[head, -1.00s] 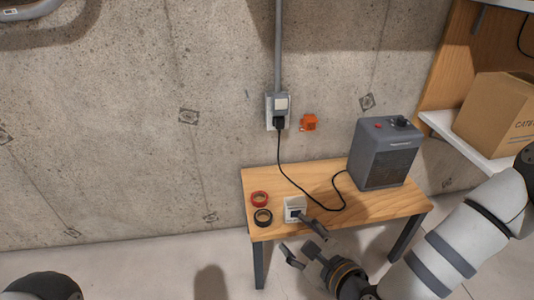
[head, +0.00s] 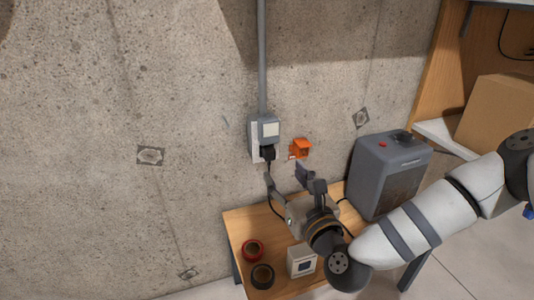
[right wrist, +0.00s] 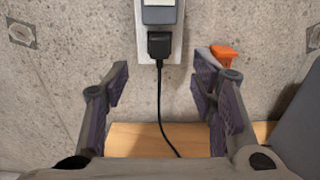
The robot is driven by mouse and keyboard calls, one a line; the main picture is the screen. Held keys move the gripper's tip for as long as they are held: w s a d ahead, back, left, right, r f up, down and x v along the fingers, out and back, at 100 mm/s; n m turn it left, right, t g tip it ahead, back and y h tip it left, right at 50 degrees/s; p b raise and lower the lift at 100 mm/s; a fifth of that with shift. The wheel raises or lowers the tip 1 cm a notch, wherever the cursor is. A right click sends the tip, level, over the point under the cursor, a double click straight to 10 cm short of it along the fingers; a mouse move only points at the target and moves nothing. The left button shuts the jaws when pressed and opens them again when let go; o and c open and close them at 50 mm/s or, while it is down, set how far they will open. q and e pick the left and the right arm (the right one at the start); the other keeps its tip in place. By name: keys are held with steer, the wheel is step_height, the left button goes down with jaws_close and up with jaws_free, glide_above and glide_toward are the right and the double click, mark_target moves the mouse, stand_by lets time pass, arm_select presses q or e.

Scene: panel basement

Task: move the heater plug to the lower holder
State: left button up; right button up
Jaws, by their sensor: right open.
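The black heater plug (head: 267,153) sits in the wall outlet (head: 255,140), below a grey box. An orange holder (head: 301,149) is fixed to the wall just right of the outlet, and shows in the right wrist view (right wrist: 223,57). I cannot tell whether it is the lower holder. My right gripper (head: 285,176) is open and empty, below the plug, its fingers pointing at the wall. In the right wrist view (right wrist: 163,82) the plug lies between and beyond the fingers. My left gripper is not in view.
The grey heater (head: 388,175) stands on the wooden table (head: 238,222) at right. A white socket box (head: 301,261), a red tape roll (head: 253,250) and a black one (head: 262,276) are at the table's front left. A cardboard box (head: 496,115) sits on a shelf.

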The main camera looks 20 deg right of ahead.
mark_target(271, 156)
steer(key=w+b, duration=0.1)
steer(key=w, duration=0.1)
steer(key=w+b, duration=0.1)
steer(key=w, duration=0.2)
steer(key=w+b, duration=0.1)
steer(key=w, duration=0.1)
steer(key=shift+w+a+f, duration=0.15)
steer(key=shift+w+f, duration=0.1)
steer(key=shift+w, duration=0.15)
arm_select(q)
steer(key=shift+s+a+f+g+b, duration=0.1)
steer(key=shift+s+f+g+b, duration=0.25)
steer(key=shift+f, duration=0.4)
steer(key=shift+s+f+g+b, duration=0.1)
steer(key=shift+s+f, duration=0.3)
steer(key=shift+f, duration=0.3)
arm_select(e)
steer(key=shift+w+r, duration=0.2)
steer(key=shift+w, duration=0.4)
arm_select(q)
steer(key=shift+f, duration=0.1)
arm_select(e)
steer(key=shift+c, duration=0.6)
jaws_close()
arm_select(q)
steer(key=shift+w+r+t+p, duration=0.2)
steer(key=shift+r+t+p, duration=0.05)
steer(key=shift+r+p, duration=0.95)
arm_select(e)
steer(key=s, duration=0.6)
